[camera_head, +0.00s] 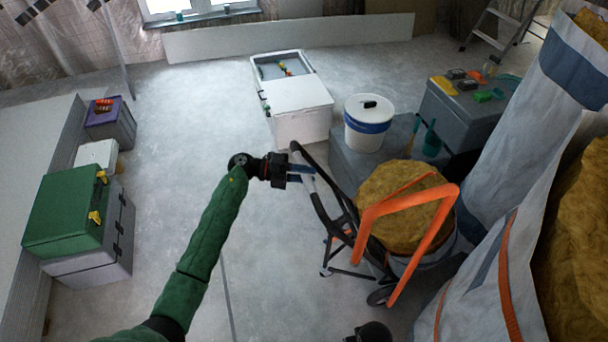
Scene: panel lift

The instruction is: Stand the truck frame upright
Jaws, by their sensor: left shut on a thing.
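The truck frame (346,222) is a dark tubular hand truck right of centre. It leans, with its handle end up and left and a black wheel (380,296) near the floor at the lower right. My left gripper (297,171) is shut on the handle end of the frame, beside a blue and white part of it. An angular orange bar (367,222) crosses the lower part of the frame. A dark part at the bottom edge looks like my right wrist; the fingers of that gripper cannot be made out.
A container of yellow-brown insulation (393,205) stands close behind the frame. Large white bags (500,150) crowd the right side. A white bucket (367,135) sits on a grey box beyond. Green and grey cases (75,212) stand at left. The floor between is clear.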

